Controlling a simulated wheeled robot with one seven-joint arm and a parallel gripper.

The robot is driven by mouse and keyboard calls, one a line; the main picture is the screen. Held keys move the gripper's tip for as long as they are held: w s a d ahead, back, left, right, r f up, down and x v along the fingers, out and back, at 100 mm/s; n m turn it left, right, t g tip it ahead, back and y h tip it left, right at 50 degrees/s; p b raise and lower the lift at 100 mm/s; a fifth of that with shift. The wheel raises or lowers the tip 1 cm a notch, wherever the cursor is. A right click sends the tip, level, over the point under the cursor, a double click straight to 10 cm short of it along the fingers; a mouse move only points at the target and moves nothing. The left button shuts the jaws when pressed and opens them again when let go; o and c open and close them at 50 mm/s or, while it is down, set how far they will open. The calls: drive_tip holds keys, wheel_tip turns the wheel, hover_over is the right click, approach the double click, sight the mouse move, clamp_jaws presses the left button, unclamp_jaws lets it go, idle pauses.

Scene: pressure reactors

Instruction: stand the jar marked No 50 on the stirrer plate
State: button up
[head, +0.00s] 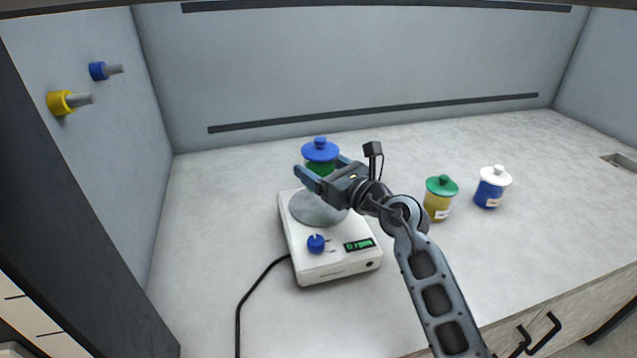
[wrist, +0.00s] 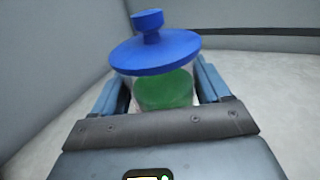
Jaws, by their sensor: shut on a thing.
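A jar with a blue lid and green contents (head: 320,150) is held in my gripper (head: 318,172). It also shows in the wrist view (wrist: 165,88), upright between the two blue fingers, which are shut on its body. No label on this jar faces the cameras, so I cannot read its number. The stirrer plate (head: 331,265) is a white box with a round grey top, a blue knob and a green display. The held jar is over the far edge of the stirrer plate; I cannot tell whether its base touches anything. My gripper hides its lower part.
A jar with a green lid and yellow contents (head: 438,205) and a blue jar with a white lid (head: 490,190) stand to the right. A black cable (head: 250,290) runs from the stirrer plate. Yellow and blue taps (head: 62,102) stick out of the left wall. The back counter is clear.

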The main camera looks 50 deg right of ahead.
drive_tip(key=shift+a+f, duration=0.15)
drive_tip(key=shift+f+b, duration=0.65)
drive_tip(key=shift+f, duration=1.25)
drive_tip(key=shift+f, duration=0.1)
drive_tip(key=shift+f, duration=0.1)
drive_tip(key=o, duration=1.3)
drive_tip(key=shift+c, duration=0.2)
